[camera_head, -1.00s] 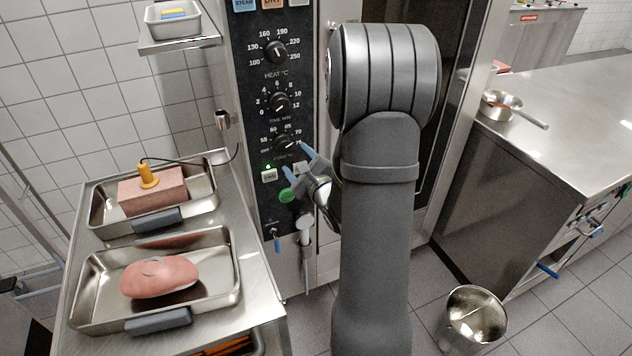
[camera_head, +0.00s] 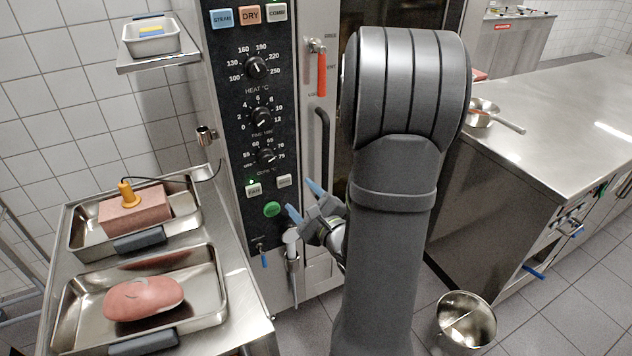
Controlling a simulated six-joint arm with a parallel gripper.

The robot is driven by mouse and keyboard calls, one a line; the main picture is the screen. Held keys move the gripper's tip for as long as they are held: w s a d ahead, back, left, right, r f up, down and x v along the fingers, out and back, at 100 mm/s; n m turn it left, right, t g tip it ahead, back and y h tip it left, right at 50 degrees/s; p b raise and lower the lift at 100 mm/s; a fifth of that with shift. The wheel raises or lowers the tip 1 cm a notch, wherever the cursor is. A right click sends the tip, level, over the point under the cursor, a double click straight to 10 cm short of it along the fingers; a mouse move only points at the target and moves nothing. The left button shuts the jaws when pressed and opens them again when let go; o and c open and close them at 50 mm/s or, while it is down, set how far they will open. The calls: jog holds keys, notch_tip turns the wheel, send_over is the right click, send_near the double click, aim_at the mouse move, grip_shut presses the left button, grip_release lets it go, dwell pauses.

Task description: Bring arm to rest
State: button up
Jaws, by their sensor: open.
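My gripper (camera_head: 304,200) is in front of the lower part of the oven's control panel (camera_head: 240,110), with its two blue-tipped fingers apart and nothing between them. It is just right of the green button (camera_head: 272,209) and below the white buttons. My thick grey arm stands upright at the centre right and hides much of the oven door. Whether the fingers touch the panel cannot be told, but they look clear of it.
A steel trolley at the left holds one tray (camera_head: 190,222) with a probed meat block (camera_head: 135,212) and another tray (camera_head: 215,300) with a pink roast (camera_head: 143,298). A red-handled lever (camera_head: 321,72), a hanging hand shower (camera_head: 292,260), a steel counter (camera_head: 560,130) and a floor bucket (camera_head: 466,322) surround my arm.

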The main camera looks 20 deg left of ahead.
aim_at(268, 161)
jog(key=x, duration=1.7)
jog(key=shift+w+a, duration=0.1)
jog(key=shift+a, duration=0.1)
jog(key=shift+w+a, duration=0.15)
jog(key=shift+a, duration=0.05)
jog(key=shift+d+n, duration=0.2)
jog(key=shift+n, duration=0.7)
jog(key=n, duration=0.6)
jog(key=shift+s+n+h, duration=0.2)
jog(key=shift+n+h, duration=0.1)
jog(key=shift+h, duration=0.1)
jog(key=n, duration=0.4)
jog(key=shift+h, duration=0.4)
jog(key=shift+n+h, duration=0.3)
jog(key=shift+n, duration=1.6)
